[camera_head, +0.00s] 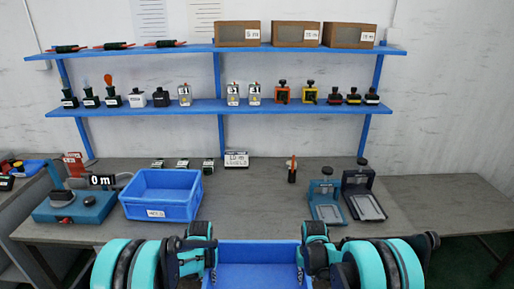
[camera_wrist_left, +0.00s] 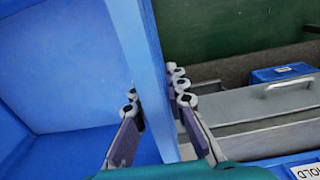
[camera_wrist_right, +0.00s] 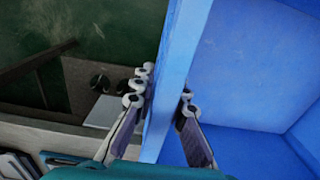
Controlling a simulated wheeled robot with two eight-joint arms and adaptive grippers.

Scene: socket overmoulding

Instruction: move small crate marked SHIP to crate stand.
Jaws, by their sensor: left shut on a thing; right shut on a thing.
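A blue crate (camera_head: 258,252) is held low in front of me, at the bottom middle of the head view; its near part is cut off by the picture edge. My left gripper (camera_head: 211,267) is shut on its left wall, which shows between the fingers in the left wrist view (camera_wrist_left: 150,75). My right gripper (camera_head: 302,266) is shut on its right wall, also seen in the right wrist view (camera_wrist_right: 175,75). The visible inside of the held crate looks empty. No SHIP marking shows on it. The crate stand cannot be made out for certain.
Another blue crate (camera_head: 180,206) with a white label stands on the grey table (camera_head: 260,200), beside a teal device (camera_head: 75,208). Two clamp-like fixtures (camera_head: 327,205) stand at the right. Blue shelves (camera_head: 290,48) hold boxes and parts. The table's middle is clear.

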